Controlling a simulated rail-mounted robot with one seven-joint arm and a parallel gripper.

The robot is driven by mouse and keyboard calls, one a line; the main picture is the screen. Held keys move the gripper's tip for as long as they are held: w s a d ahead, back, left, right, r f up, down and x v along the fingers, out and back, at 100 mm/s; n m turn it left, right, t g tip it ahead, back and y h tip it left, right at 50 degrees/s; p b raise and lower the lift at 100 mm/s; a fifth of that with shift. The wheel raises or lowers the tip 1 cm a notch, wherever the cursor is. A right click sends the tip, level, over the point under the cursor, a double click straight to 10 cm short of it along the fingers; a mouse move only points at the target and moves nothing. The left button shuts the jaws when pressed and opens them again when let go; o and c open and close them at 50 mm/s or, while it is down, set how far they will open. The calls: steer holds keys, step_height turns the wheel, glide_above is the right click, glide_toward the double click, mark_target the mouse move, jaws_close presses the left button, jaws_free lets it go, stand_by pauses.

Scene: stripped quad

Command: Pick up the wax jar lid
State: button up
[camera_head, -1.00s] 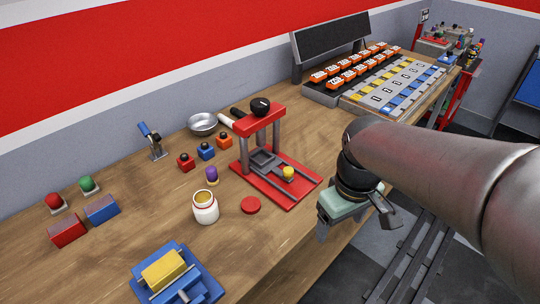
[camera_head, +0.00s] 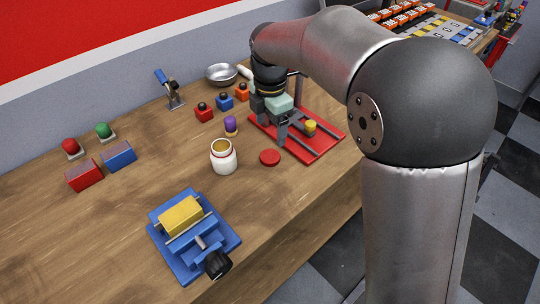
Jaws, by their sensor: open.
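The wax jar lid is most likely the flat red disc (camera_head: 270,157) lying on the wooden bench. The open white jar (camera_head: 223,157) with a red-ringed rim and amber contents stands upright just left of the disc. My gripper (camera_head: 275,130) is open and points down, above and slightly behind the disc in the picture. Nothing shows between its fingers, and it looks apart from the disc. My arm partly hides the red press (camera_head: 326,141) to the right.
A purple-topped piece (camera_head: 231,125) stands behind the jar. Red (camera_head: 204,112), blue (camera_head: 224,102) and orange (camera_head: 242,92) blocks sit farther back. A blue vise (camera_head: 168,248) holding a yellow block is at front left. Bare bench (camera_head: 290,190) lies in front of the disc.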

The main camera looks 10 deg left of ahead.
mark_target(270, 156)
step_height(270, 156, down, 10)
steer(key=shift+r+p, duration=0.15)
steer(key=shift+p, duration=0.35)
steer(key=c, duration=1.1)
